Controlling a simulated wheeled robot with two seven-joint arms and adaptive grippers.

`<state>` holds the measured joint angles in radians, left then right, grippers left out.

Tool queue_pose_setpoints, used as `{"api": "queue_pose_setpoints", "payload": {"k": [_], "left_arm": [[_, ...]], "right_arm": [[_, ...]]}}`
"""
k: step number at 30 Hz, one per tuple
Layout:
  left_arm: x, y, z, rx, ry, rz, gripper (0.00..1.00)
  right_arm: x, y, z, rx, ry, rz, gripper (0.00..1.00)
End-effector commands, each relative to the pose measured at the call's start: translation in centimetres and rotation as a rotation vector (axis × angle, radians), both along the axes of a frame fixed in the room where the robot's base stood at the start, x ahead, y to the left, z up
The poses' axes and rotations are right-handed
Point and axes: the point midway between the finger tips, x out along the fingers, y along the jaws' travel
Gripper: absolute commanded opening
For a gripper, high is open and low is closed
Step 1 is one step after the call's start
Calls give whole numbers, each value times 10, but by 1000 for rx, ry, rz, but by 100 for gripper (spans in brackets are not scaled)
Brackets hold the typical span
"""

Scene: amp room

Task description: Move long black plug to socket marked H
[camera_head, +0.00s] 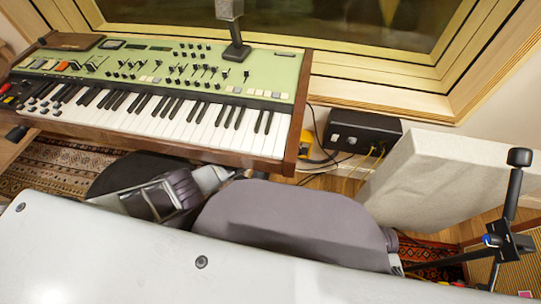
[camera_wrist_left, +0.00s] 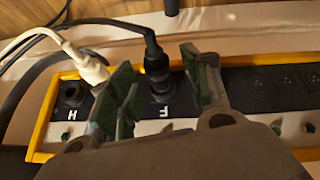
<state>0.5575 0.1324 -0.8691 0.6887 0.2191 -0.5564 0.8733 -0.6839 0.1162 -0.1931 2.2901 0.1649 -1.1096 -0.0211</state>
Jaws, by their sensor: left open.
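In the left wrist view a yellow-edged socket strip (camera_wrist_left: 41,127) runs across the picture. The socket marked H (camera_wrist_left: 72,93) is at its left end and looks empty. A black plug (camera_wrist_left: 156,62) with a black cable going up stands in the socket marked F. A white plug (camera_wrist_left: 92,68) sits between these two, its socket's mark hidden behind a finger. My left gripper (camera_wrist_left: 160,95) is open, with one finger on each side of the black plug; contact cannot be told. In the head view this gripper is hidden. My right gripper is not in view.
A keyboard (camera_head: 150,120) stands at the upper left of the head view. A black box (camera_head: 362,133) with cables is right of it, beside a pale panel (camera_head: 428,178). A yellow object (camera_head: 306,143) shows between keyboard and box. More sockets (camera_wrist_left: 288,80) continue rightward along the strip.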

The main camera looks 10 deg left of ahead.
Motion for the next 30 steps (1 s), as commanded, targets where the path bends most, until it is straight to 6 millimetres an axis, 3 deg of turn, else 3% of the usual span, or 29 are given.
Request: {"api": "queue_pose_setpoints", "payload": {"k": [14,25,26,27,30], "left_arm": [[2,0,-2,0,-1,1,48],[2,1,-2,1,0,2,1],[2,1,-2,1,0,2,0],[2,2,-3,2,1,2,18],[2,2,-3,2,1,4,6]], "right_arm": [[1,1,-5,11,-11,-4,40],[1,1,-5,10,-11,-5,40],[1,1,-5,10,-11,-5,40],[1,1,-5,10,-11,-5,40],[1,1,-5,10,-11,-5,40]]}}
